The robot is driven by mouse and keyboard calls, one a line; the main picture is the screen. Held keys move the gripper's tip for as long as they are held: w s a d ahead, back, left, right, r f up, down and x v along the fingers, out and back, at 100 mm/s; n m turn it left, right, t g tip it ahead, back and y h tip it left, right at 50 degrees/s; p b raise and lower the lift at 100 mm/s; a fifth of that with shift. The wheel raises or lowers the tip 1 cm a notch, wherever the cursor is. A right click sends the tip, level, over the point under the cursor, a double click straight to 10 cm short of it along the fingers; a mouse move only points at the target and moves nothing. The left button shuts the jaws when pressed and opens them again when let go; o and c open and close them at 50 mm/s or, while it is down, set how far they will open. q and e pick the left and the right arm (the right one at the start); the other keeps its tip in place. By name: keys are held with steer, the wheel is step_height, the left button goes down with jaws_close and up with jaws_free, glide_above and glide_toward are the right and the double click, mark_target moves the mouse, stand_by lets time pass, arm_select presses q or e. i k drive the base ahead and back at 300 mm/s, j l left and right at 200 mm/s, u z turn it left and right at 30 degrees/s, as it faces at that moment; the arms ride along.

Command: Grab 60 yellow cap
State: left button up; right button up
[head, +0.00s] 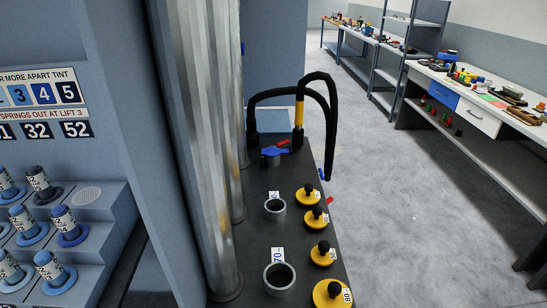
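Several yellow caps with black knobs stand in a row along the right side of a dark narrow bench top (257,235). The farthest yellow cap (301,197) is small. A second yellow cap (311,222) sits just nearer. A third yellow cap (316,257) is nearer still, and the largest yellow cap (322,297) is at the bottom edge, partly cut off. Each has a small white number tag; the tags are too small to read surely, so I cannot tell which is 60. Neither of my grippers is in view.
Two open grey cups, one far (275,214) and one near (278,288), stand left of the caps. Black hoses (333,120) arch over the bench's far end, near a blue-handled valve (274,152). Tall metal columns (200,150) stand left. Floor (400,220) at right is clear.

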mark_target(316, 218)
steer(key=k+j+u, duration=0.1)
steer(key=k+u, duration=0.2)
steer(key=k, duration=0.35)
steer(key=l+u, duration=0.1)
steer(key=u, duration=0.3)
steer(key=l+u, duration=0.15)
steer(key=u, duration=0.25)
steer(key=i+l+u, duration=0.1)
steer(key=u, duration=0.3)
steer(key=l+u, duration=0.15)
steer(key=u, duration=0.25)
steer(key=k+l, duration=0.1)
steer(key=l, duration=0.45)
steer(key=k+l, duration=0.1)
steer(key=l, duration=0.4)
steer(key=k+l, duration=0.1)
steer(key=l, duration=0.45)
steer(key=k+l, duration=0.1)
steer(key=l, duration=0.45)
steer(key=k+l, duration=0.1)
steer(key=l, duration=0.4)
steer(key=k+l+u, duration=0.1)
steer(key=l, duration=0.45)
steer(key=k+l, duration=0.1)
steer(key=l, duration=0.45)
steer(key=k+l, duration=0.1)
steer(key=l, duration=0.4)
steer(key=u, duration=0.35)
